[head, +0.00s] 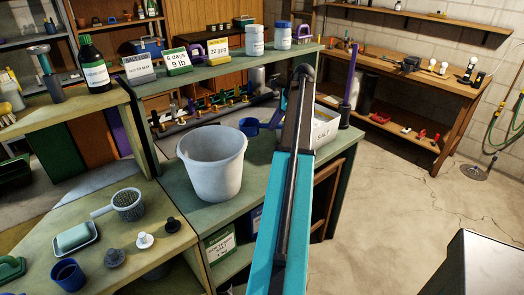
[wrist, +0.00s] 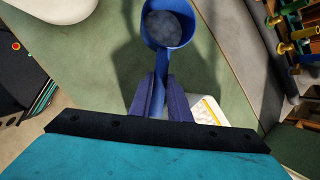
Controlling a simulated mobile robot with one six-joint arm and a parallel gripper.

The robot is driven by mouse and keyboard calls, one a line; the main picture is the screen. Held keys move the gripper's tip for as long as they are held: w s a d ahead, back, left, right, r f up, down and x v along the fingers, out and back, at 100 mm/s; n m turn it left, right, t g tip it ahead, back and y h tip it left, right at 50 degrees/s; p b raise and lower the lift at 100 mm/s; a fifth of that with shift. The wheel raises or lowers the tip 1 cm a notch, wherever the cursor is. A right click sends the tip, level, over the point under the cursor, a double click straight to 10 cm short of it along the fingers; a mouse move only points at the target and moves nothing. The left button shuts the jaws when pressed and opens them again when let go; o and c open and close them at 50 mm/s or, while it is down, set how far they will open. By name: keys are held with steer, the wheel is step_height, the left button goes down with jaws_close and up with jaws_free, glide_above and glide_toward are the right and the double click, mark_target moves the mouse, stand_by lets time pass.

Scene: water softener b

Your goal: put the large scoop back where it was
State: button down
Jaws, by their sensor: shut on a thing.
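The large blue scoop (head: 249,127) is beside the white bucket (head: 211,165) on the green bench (head: 250,185), to the bucket's right in the head view. In the wrist view the scoop (wrist: 168,32) shows its round cup facing the camera, with a darker grey-blue round area inside; I cannot tell whether that is contents. My gripper (wrist: 161,88) is shut on the scoop's handle, one finger on each side. In the head view my arm hides the fingers. Whether the scoop touches the bench is unclear.
A white box labelled SALT (head: 324,131) stands right of my arm. A purple upright tool (head: 350,88) is beyond it. A shelf with signs and white jars (head: 255,40) runs behind. A strainer (head: 127,204) and a soap dish (head: 75,238) are on the front-left bench.

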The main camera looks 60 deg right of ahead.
steer(key=shift+w+a+f+p, duration=0.1)
steer(key=shift+f+p, duration=0.7)
steer(key=shift+f, duration=2.3)
steer(key=shift+f+p, duration=0.5)
steer(key=shift+f, duration=1.4)
steer(key=shift+f, duration=0.1)
steer(key=c, duration=1.7)
jaws_free()
steer(key=shift+o, duration=0.2)
steer(key=b+v, duration=0.2)
steer(key=v, duration=1)
steer(key=shift+b, duration=0.3)
